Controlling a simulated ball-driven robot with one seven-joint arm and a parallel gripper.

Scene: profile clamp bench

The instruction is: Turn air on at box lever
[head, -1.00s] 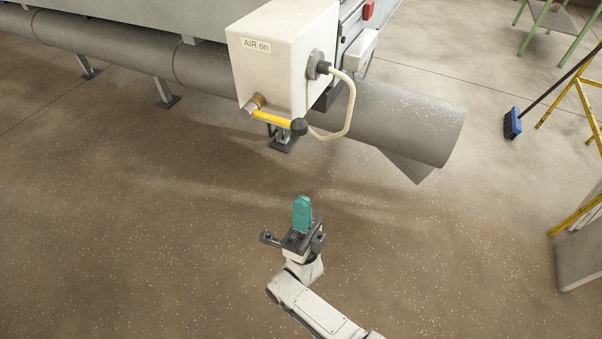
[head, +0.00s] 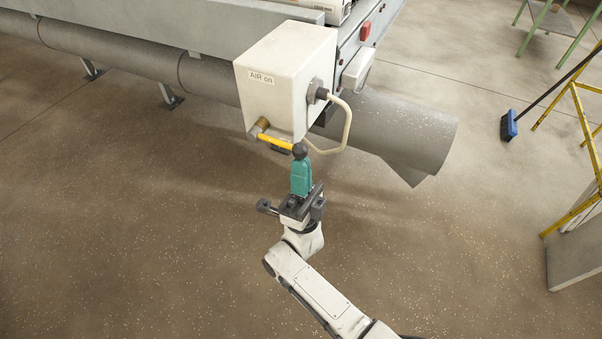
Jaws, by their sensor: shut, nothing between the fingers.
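The white box (head: 285,85) hangs at the end of the bench and bears a label (head: 261,79) reading "AIR on". A yellow lever (head: 273,141) sticks out from a brass-coloured pivot at the box's lower front edge and points right. It ends in a black knob (head: 299,150). My gripper (head: 301,168), with teal fingers, is shut and empty. Its tip is right at the knob in the picture, just below it. I cannot tell whether they touch.
A pale hose (head: 348,125) loops from the box's right side. A large grey pipe (head: 400,130) runs under the bench. A blue broom (head: 510,125) and a yellow stand (head: 575,110) are at the right. The floor around my arm is clear.

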